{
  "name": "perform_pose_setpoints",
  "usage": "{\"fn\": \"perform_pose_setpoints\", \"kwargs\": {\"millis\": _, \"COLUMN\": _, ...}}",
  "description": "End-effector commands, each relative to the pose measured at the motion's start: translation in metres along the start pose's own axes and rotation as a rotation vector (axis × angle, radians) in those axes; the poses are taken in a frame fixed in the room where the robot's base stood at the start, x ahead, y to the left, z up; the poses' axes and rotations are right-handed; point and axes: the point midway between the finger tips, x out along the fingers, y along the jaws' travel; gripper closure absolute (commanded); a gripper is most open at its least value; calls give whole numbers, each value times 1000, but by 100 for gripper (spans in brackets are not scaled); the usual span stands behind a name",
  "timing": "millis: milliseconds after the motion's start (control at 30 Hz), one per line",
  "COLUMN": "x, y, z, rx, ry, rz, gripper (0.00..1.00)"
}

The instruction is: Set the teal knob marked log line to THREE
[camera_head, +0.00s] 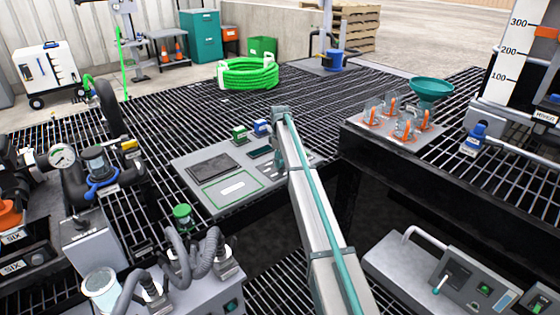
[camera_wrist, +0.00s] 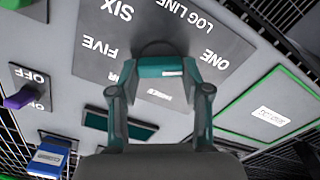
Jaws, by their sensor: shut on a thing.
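The teal knob (camera_wrist: 160,68) shows in the wrist view, on a dark grey dial plate (camera_wrist: 100,22) lettered LOG LINE. The plate carries the words ONE, FIVE and SIX, seen upside down. Another word by my left finger is partly covered, and a small light label below the knob is too blurred to read. A white mark sits on the knob's lower right. My gripper (camera_wrist: 160,76) is shut on the knob, one finger at each end. In the head view I cannot make out the knob or my fingertips behind my arm.
Near the dial, the wrist view shows a purple switch (camera_wrist: 24,97) by OFF, a blue switch (camera_wrist: 48,157), a dark teal rectangle (camera_wrist: 118,124) and a green-outlined panel (camera_wrist: 292,104). In the head view, a teal funnel (camera_head: 432,88) and glass pieces stand at right.

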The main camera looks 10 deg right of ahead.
Motion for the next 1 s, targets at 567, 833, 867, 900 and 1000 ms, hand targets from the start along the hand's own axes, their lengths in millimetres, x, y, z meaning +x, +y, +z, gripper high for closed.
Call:
{"fn": "perform_pose_setpoints", "kwargs": {"millis": 567, "x": -5, "y": 1, "z": 0, "rx": 192, "ry": -1, "rz": -1, "gripper": 87}}
{"fn": "perform_pose_setpoints", "kwargs": {"millis": 833, "x": -5, "y": 2, "z": 0, "rx": 437, "ry": -1, "rz": -1, "gripper": 87}}
{"fn": "perform_pose_setpoints", "kwargs": {"millis": 867, "x": -5, "y": 2, "z": 1, "rx": 466, "ry": -1, "rz": -1, "gripper": 87}}
{"fn": "perform_pose_setpoints", "kwargs": {"millis": 900, "x": -5, "y": 2, "z": 1, "rx": 504, "ry": -1, "rz": -1, "gripper": 87}}
{"fn": "perform_pose_setpoints", "kwargs": {"millis": 1000, "x": -5, "y": 2, "z": 1, "rx": 599, "ry": -1, "rz": -1, "gripper": 87}}
